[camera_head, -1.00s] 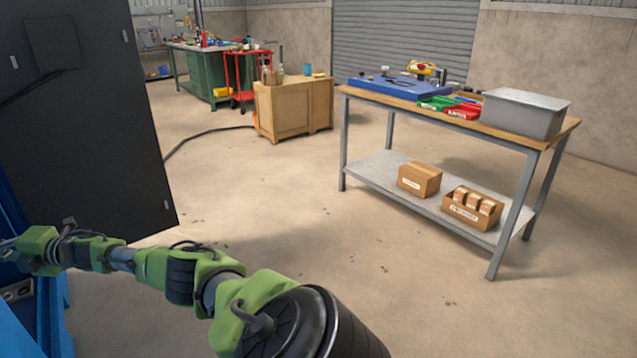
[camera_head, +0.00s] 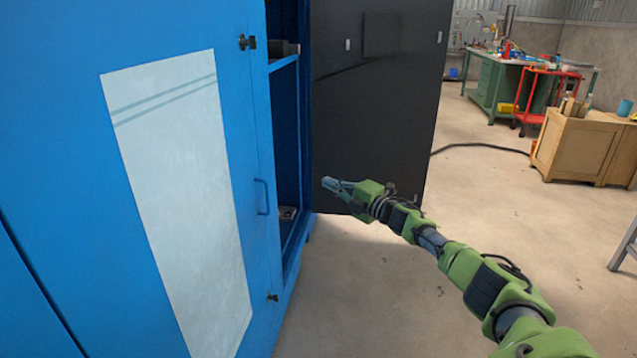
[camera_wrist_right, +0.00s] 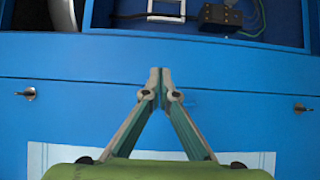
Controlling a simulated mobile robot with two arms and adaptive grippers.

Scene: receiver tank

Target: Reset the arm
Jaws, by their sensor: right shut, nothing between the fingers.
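My right arm, green and black, comes in from the lower right in the head view. Its right gripper (camera_head: 338,186) points left, in front of the cabinet's open part. In the right wrist view the right gripper (camera_wrist_right: 160,72) has its fingertips together with nothing between them. The blue cabinet (camera_head: 235,130) fills the left of the head view, with a pale panel (camera_head: 180,190) on its closed door. The cabinet also fills the right wrist view, where the fingers show in front of its blue surface (camera_wrist_right: 80,75). My left gripper is out of view.
A black open door (camera_head: 375,110) stands beyond the gripper. Inside the cabinet are shelves with small items; a dark box with cables (camera_wrist_right: 220,18) shows in the wrist view. A wooden cabinet (camera_head: 580,145) and green workbench (camera_head: 495,85) stand far right.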

